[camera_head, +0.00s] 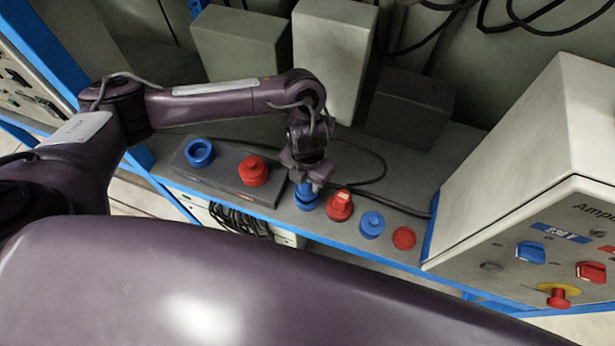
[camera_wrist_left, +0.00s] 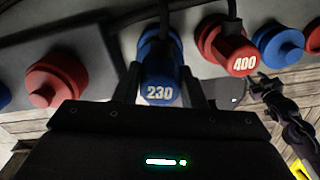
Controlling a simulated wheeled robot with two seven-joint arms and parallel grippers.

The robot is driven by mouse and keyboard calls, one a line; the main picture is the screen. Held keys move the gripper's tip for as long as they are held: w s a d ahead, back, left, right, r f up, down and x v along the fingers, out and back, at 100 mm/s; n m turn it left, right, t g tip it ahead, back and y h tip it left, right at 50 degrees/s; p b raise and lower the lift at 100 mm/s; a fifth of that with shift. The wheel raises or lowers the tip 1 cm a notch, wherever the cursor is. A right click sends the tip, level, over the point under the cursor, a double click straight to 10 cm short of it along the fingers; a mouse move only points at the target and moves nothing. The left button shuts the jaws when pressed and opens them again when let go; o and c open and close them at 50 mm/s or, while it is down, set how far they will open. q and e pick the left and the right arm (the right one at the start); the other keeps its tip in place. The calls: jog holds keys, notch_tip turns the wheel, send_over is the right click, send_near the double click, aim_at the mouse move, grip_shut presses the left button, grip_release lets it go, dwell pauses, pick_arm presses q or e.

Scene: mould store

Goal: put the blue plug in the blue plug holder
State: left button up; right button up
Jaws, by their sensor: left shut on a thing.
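The blue plug (camera_head: 307,200) is at the shelf's front edge. In the left wrist view it is the blue body marked 230 (camera_wrist_left: 160,85), between the two fingers. My left gripper (camera_head: 306,180) is shut on it from above. I cannot tell whether the plug is clear of what is under it. A blue ring-shaped holder (camera_head: 200,153) with an open middle is at the left end of a dark grey block (camera_head: 226,172), well left of the gripper.
A red round piece (camera_head: 253,171) sits on the same block. Right of the gripper stand a red plug (camera_head: 339,206) marked 400, a blue round piece (camera_head: 371,224) and a red one (camera_head: 403,238). A cabinet (camera_head: 540,170) stands at right, grey boxes (camera_head: 240,45) behind.

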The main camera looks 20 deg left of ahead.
pick_arm(q)
jog(key=shift+f+b, duration=1.2)
jog(key=shift+f, duration=0.2)
dwell(0.4)
jog(key=o, duration=1.6)
jog(key=shift+c, duration=0.2)
jog(key=shift+r+p, duration=3.25)
jog(key=shift+r, duration=0.55)
jog(key=shift+f, duration=0.1)
